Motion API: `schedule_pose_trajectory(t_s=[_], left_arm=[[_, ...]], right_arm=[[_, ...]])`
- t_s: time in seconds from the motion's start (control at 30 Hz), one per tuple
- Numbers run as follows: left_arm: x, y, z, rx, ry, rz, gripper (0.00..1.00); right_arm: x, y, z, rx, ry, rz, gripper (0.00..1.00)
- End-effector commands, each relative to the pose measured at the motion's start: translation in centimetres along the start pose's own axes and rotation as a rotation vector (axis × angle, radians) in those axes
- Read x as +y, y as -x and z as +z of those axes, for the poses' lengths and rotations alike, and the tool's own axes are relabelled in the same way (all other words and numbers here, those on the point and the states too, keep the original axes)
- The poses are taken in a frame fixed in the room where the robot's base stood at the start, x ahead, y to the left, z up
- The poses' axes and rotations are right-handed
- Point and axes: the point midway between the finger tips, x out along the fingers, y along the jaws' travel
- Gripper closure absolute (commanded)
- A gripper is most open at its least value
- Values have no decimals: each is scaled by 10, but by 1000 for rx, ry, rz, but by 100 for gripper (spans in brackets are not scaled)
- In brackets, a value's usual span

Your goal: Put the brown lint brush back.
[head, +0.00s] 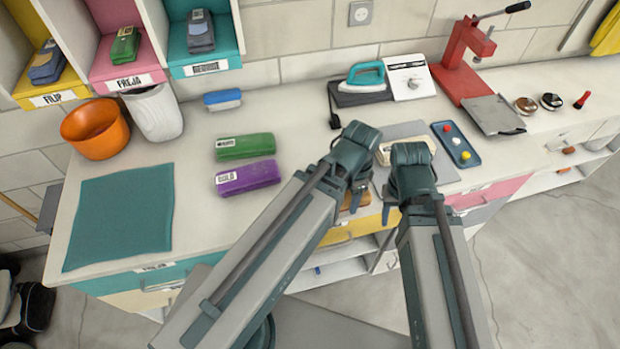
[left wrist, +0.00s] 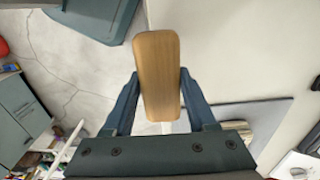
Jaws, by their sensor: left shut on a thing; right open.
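The brown lint brush (left wrist: 158,60) is held between the two fingers of my left gripper (left wrist: 158,78) in the left wrist view; its wooden-looking face shows. In the head view a small brown part of it (head: 352,204) shows below my left gripper (head: 350,192), near the counter's front edge; the rest is hidden by the gripper. My right gripper (head: 392,213) is open and appears empty, just right of the left one, also near the front edge.
Labelled yellow (head: 50,92), pink (head: 125,72) and teal (head: 205,60) cubbies hold brush-like items at the back left. An orange pot (head: 95,130), white bin (head: 155,112), green case (head: 245,147) and purple case (head: 247,178) stand on the counter. The iron (head: 366,76) and red press (head: 465,60) are further right.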

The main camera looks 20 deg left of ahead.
Motion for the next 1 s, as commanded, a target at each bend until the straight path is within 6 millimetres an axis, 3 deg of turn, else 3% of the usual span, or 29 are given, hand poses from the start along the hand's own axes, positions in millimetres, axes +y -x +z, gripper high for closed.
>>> schedule_pose_trajectory(t_s=[0.23, 0.7, 0.83, 1.0], left_arm=[[-8, -2, 0, 0, 2, 0, 100], [-120, -13, 11, 0, 4, 0, 100], [-138, -14, 14, 0, 2, 0, 100], [-146, -14, 16, 0, 0, 0, 100]], right_arm=[[0, -2, 0, 0, 0, 0, 50], [-1, -12, -1, 0, 0, 0, 50], [-1, -14, -1, 0, 0, 0, 50], [-1, -14, -1, 0, 0, 0, 50]])
